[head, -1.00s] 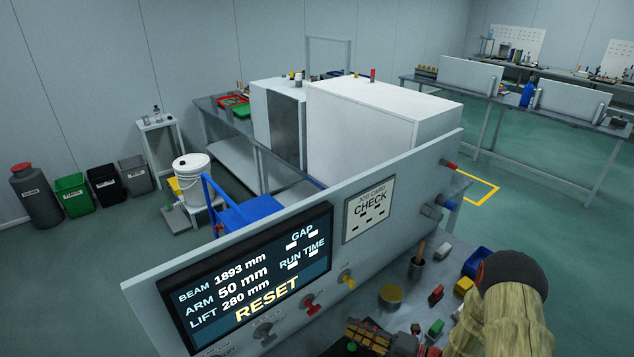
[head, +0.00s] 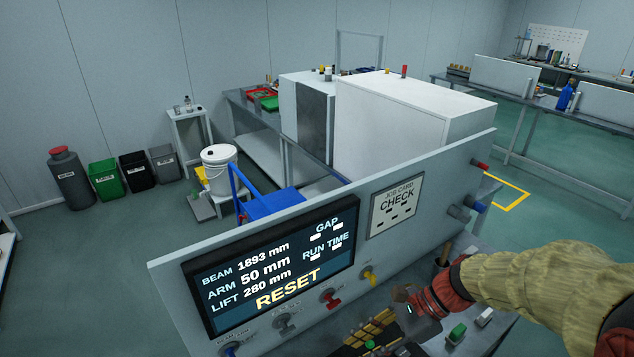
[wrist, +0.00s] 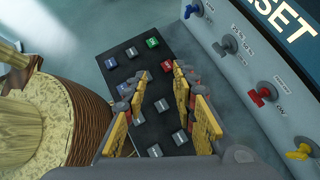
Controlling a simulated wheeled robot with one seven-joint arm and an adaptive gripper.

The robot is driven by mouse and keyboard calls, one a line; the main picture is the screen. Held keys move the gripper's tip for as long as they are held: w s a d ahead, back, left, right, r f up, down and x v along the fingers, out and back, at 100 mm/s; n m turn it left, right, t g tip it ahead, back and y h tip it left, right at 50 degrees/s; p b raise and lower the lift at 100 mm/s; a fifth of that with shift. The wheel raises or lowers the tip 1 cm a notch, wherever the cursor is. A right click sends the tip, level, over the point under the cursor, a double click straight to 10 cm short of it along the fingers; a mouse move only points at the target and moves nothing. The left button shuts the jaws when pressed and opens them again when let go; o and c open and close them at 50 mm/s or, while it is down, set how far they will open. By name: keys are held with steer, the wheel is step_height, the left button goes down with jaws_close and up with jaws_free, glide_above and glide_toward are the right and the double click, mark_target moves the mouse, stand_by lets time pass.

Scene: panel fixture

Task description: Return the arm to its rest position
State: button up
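My arm, in a pale yellow ribbed sleeve, reaches in from the right of the head view. My gripper (head: 372,332) is low in front of the sloping panel (head: 425,245). In the wrist view my gripper (wrist: 163,76) has its yellow fingers apart, with nothing between them. Beyond the fingers lies a dark button box (wrist: 155,110) with several grey buttons, a green one, a blue one and a red one. Whether the fingertips touch the box I cannot tell. The panel screen (head: 275,270) reads BEAM 1893 mm, ARM 50 mm, LIFT 280 mm and RESET.
Blue, grey, red (wrist: 263,95) and yellow (wrist: 300,150) knobs line the panel face beside my gripper. A green block (head: 457,333) lies on the bench under my arm. A job card (head: 396,208) reading CHECK is on the panel. Bins and open floor are at the left.

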steer(key=s+d+r+n+t+h+b, duration=0.1)
steer(key=s+d+r+n+t+h, duration=0.5)
steer(key=r+n, duration=0.5)
steer(key=s+d+n+h, duration=0.2)
steer(key=d+n+h, duration=0.1)
steer(key=n, duration=0.2)
steer(key=shift+s+d+n+t, duration=0.3)
steer(key=shift+s+n, duration=0.05)
steer(key=shift+n, duration=0.05)
steer(key=shift+c, duration=1)
stand_by(0.4)
